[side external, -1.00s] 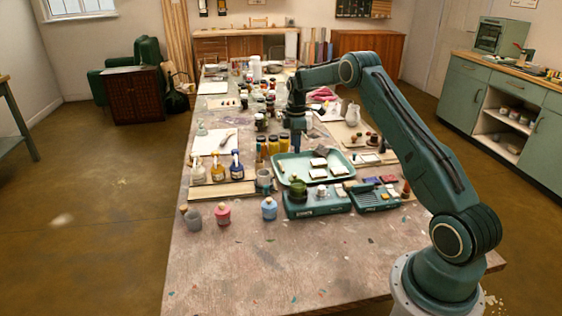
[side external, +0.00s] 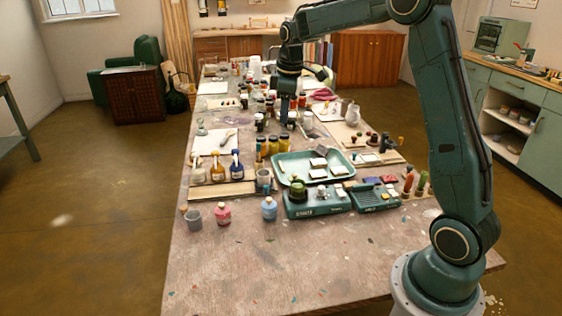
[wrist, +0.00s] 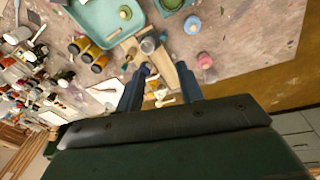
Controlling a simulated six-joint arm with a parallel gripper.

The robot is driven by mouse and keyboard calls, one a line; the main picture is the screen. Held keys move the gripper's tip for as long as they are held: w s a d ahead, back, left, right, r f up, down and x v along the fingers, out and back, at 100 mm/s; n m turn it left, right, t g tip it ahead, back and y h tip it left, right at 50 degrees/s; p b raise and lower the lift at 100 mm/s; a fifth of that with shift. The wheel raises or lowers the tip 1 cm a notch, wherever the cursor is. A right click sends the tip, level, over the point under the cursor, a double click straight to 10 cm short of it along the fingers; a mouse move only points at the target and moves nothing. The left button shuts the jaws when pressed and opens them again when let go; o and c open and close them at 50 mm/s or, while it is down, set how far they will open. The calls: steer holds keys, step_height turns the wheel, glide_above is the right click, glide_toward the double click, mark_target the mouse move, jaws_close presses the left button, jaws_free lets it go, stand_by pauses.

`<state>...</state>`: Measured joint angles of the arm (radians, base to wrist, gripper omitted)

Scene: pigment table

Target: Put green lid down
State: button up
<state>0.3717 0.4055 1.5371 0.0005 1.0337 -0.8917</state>
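A round green lidded pot (side external: 298,189) stands on the left end of the green bench device (side external: 318,207) in the side view. A round green piece (wrist: 172,4) on this device is cut off by the top edge of the wrist view; I cannot tell whether it is a loose lid. My gripper (side external: 285,112) points down, above the jars in the middle of the table. In the wrist view my gripper (wrist: 164,68) has its two fingers apart, with the table and bottles showing between them. Nothing shows held.
A teal tray (side external: 283,180) with white tiles lies behind the device. The table's front (side external: 290,270) is clear.

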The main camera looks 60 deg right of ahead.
steer(key=s+a+r+m+t, duration=0.25)
steer(key=s+a+r, duration=0.55)
steer(key=s+a, duration=0.45)
steer(key=s+a+f+m, duration=0.1)
steer(key=s+a+f, duration=0.1)
steer(key=s, duration=0.6)
steer(key=s+a+f+m+t, duration=0.1)
steer(key=s+a, duration=0.3)
steer(key=s, duration=0.5)
steer(key=shift+f+m+y, duration=0.35)
steer(key=shift+m+y, duration=0.05)
steer(key=shift+m, duration=0.35)
steer(key=shift+w, duration=0.1)
